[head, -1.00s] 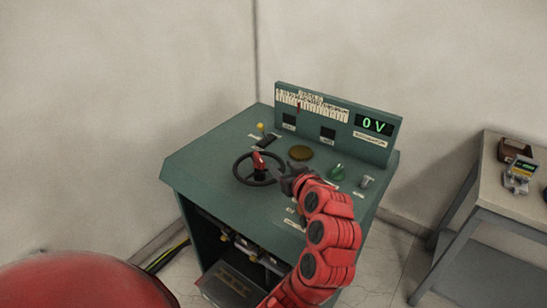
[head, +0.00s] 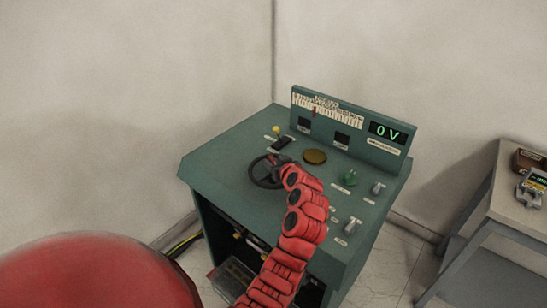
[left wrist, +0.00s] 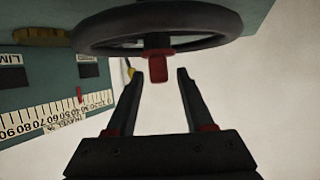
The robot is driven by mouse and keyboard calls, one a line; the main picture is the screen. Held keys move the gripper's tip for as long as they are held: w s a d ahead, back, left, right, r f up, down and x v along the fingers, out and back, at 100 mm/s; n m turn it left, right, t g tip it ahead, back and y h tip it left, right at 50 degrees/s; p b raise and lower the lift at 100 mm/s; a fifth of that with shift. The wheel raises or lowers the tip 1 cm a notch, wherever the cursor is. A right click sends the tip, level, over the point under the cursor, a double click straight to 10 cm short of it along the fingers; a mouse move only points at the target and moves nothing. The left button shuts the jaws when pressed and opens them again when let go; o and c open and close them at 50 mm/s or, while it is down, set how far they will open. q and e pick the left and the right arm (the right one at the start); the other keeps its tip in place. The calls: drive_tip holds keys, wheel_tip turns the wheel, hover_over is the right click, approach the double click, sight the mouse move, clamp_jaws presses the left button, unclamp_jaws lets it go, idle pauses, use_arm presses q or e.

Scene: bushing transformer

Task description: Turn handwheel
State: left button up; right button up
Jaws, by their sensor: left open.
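The black handwheel (head: 262,172) lies on the sloping top of a green control console (head: 225,160). My left arm covers part of its right side. In the left wrist view the handwheel (left wrist: 215,18) fills the top, with a red handle (left wrist: 158,68) pointing down from it. My left gripper (left wrist: 158,76) is open, with one fingertip on each side of the red handle. Whether either finger touches the handle is not clear. In the head view my left gripper (head: 284,163) is mostly hidden behind its own arm. My right gripper is not in view.
The console's back panel has a scale with a red pointer and a display (head: 388,132) reading 0 V. A yellow-tipped lever (head: 277,132), a brass disc (head: 315,157) and a green knob (head: 349,178) are near the wheel. A side table (head: 510,205) stands at the right.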

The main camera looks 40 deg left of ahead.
use_arm(q)
drive_tip(key=shift+w+a+f, duration=0.3)
drive_tip(key=shift+a, duration=0.2)
clamp_jaws()
idle(1.2)
